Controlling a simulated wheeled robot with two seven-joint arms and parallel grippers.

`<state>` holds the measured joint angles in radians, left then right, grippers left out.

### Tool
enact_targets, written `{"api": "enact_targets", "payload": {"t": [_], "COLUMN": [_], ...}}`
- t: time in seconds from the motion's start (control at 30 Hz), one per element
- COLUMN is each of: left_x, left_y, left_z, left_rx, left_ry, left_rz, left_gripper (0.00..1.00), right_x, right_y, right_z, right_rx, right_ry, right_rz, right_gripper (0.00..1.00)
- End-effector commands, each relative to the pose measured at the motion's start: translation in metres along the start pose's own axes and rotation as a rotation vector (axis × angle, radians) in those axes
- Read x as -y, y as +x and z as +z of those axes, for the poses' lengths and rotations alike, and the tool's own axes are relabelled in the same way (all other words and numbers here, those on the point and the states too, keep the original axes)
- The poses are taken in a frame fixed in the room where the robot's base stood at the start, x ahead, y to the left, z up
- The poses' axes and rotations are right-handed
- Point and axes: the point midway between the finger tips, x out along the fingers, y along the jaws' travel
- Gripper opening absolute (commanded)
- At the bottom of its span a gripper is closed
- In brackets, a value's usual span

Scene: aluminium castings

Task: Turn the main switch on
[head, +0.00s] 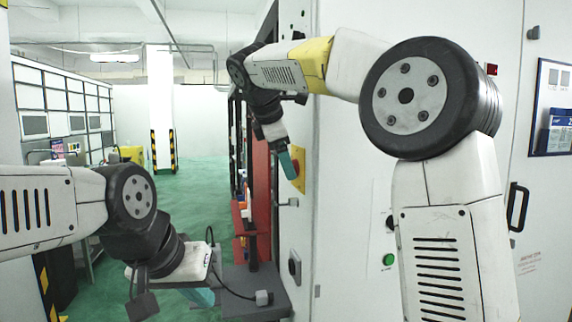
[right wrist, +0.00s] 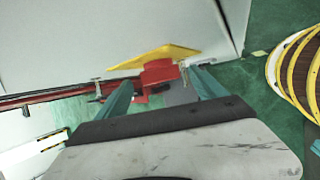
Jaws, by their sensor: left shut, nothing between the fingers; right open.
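The main switch is a red handle (right wrist: 158,74) on a yellow plate (right wrist: 152,57) in the right wrist view. In the head view the yellow plate (head: 299,168) is on the narrow side of the pale cabinet. My right gripper (head: 290,170) is at the plate, its teal fingers open. In the right wrist view the red handle lies between the two fingers; I cannot tell whether they touch it. The handle's exact angle is hard to read. My left gripper (head: 203,298) is low at the left, shut and empty, away from the switch.
The pale cabinet (head: 345,200) fills the right side, with a green button (head: 389,260) and a black door handle (head: 517,207). A dark knob (head: 294,267) sits below the switch. A grey ledge (head: 250,285) lies near my left gripper. Green floor (head: 205,185) is open beyond.

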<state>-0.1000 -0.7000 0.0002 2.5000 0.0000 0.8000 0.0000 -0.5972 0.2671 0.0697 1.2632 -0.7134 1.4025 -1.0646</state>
Motion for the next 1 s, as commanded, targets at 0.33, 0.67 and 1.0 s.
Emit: {"api": "enact_targets", "payload": {"t": [0.33,0.67,1.0], "left_x": [0.0,0.0,0.0], "left_y": [0.0,0.0,0.0], "left_z": [0.0,0.0,0.0], "left_rx": [0.0,0.0,0.0], "left_ry": [0.0,0.0,0.0], "left_rz": [0.0,0.0,0.0], "left_gripper": [0.0,0.0,0.0], "right_x": [0.0,0.0,0.001], "right_y": [0.021,0.021,0.021], "right_z": [0.0,0.0,0.0], "right_rx": [-0.001,-0.001,0.0], "right_ry": [0.0,0.0,0.004], "right_rz": [0.0,0.0,0.013], "right_gripper": [0.8,0.45,0.18]}}
